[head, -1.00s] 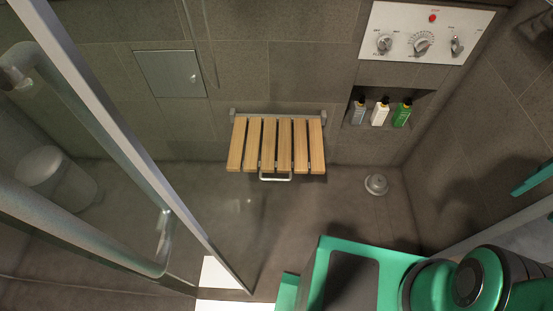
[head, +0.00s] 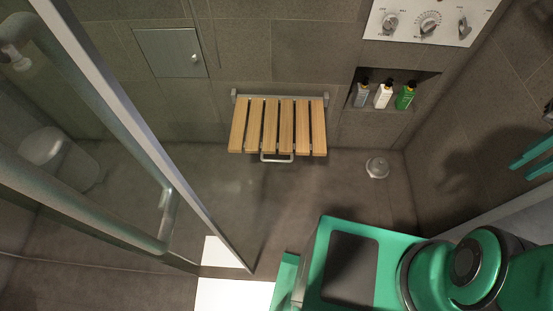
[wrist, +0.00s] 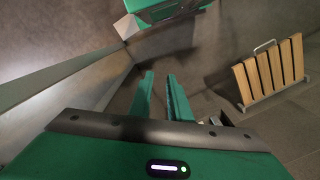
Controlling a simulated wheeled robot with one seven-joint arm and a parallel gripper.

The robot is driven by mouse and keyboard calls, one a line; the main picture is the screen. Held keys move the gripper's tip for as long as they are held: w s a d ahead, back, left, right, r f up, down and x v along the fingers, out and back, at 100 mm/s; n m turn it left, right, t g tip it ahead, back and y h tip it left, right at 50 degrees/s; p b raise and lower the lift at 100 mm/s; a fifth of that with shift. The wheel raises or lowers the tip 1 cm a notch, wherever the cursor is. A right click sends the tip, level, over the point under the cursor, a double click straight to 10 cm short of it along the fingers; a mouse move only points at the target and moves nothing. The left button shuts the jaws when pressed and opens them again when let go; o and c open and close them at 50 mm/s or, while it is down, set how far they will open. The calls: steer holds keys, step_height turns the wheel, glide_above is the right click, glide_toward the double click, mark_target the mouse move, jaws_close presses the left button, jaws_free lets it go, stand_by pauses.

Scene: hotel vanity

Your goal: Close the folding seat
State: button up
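The folding seat (head: 278,126) is on the back shower wall, with several light wooden slats on a grey wall bracket. It is folded down and juts out from the wall, with a pale metal loop (head: 277,158) at its front edge. In the wrist view the seat (wrist: 268,70) shows at the right, well apart from my gripper. My gripper (wrist: 159,76) has two green fingers with a gap between them, and it is empty. In the head view its green fingers (head: 534,160) show at the right edge, far right of the seat.
A glass door (head: 140,130) with a grey frame and handle stands at the left. A recess holds several bottles (head: 383,95) right of the seat, below a control panel (head: 432,22). A round floor fitting (head: 377,167) lies nearby. The floor before the seat is clear.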

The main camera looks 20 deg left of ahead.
steer(key=w+a+f+n+y, duration=0.1)
steer(key=w+a+f+n, duration=0.3)
steer(key=w+f, duration=0.75)
steer(key=w+a+f+g+y, duration=0.1)
steer(key=w+a+f+y, duration=0.3)
steer(key=w+a+f, duration=0.6)
steer(key=m+t+y, duration=0.3)
steer(key=m+y, duration=0.3)
steer(key=y, duration=0.4)
glide_toward(279, 161)
steer(key=x, duration=1)
steer(key=shift+a+f, duration=0.15)
steer(key=shift+a, duration=0.2)
jaws_close()
